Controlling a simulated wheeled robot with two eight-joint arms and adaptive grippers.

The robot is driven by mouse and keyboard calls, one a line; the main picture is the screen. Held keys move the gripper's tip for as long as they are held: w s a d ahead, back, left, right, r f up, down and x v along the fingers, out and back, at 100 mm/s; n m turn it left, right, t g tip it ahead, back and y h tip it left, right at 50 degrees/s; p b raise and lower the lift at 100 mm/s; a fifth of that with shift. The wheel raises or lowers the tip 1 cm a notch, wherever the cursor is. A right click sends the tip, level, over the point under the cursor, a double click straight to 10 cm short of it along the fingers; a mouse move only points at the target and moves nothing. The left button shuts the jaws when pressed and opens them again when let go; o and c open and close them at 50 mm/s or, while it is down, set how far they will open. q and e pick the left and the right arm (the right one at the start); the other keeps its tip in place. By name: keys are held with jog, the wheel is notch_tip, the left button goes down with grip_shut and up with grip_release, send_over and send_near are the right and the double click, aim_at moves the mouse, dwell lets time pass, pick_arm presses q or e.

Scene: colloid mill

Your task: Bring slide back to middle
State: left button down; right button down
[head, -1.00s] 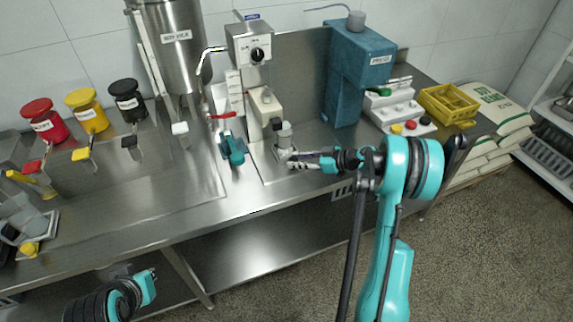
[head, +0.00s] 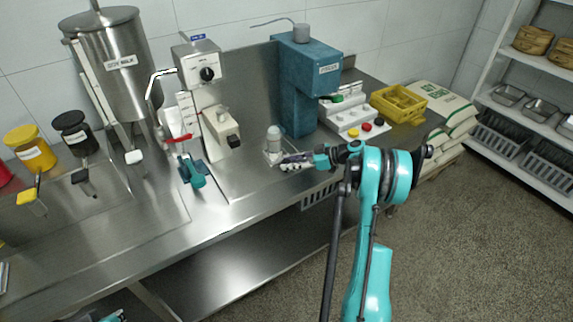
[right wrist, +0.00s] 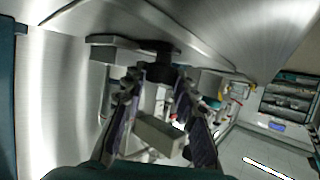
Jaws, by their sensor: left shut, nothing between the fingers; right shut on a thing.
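The slide is not clearly distinguishable; I take it as the low metal part under a grey-white cup-shaped piece (head: 273,138), right of the white machine (head: 205,110) with the dial. My right gripper (head: 290,161) is shut at the front of that part; what exactly it holds is hidden. In the right wrist view its fingers (right wrist: 160,85) meet near a dark metal piece (right wrist: 158,62). My left gripper (head: 113,316) shows only as a small teal piece at the bottom edge, shut and empty, away from the slide.
A blue press (head: 305,85) stands right of the cup piece. A white button panel (head: 350,118) and yellow crate (head: 398,103) stand farther right. A teal part (head: 192,173) sits in front of the white machine. A steel tank (head: 110,60) is at the left.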

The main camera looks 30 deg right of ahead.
dwell(0.3)
jog(key=c, duration=1.2)
grip_release()
jog(key=v, duration=1.2)
jog(key=s+a+r+m+g+h, duration=0.1)
jog(key=a+r+m+g+h, duration=0.15)
jog(key=a, duration=0.75)
jog(key=s+a+r+m+g+h, duration=0.15)
jog(key=a+r, duration=0.25)
jog(key=a, duration=0.7)
jog(key=s+a+m+h, duration=0.1)
jog(key=s+a+h, duration=0.1)
jog(key=s+a, duration=0.2)
jog(key=s+a+f+m+t+h, duration=0.1)
jog(key=s+a, duration=0.3)
jog(key=s, duration=0.4)
jog(key=s+a+f+m+h, duration=0.1)
jog(key=s+a+m+h, duration=0.1)
jog(key=s, duration=0.4)
jog(key=shift+s+a+f+m+t+h, duration=0.1)
jog(key=shift+s+a+m+t+h, duration=0.15)
jog(key=shift+a, duration=0.25)
jog(key=shift+s+a+f+m+t+h, duration=0.1)
jog(key=shift+a+f+m+t, duration=0.05)
jog(key=shift+a+m, duration=0.3)
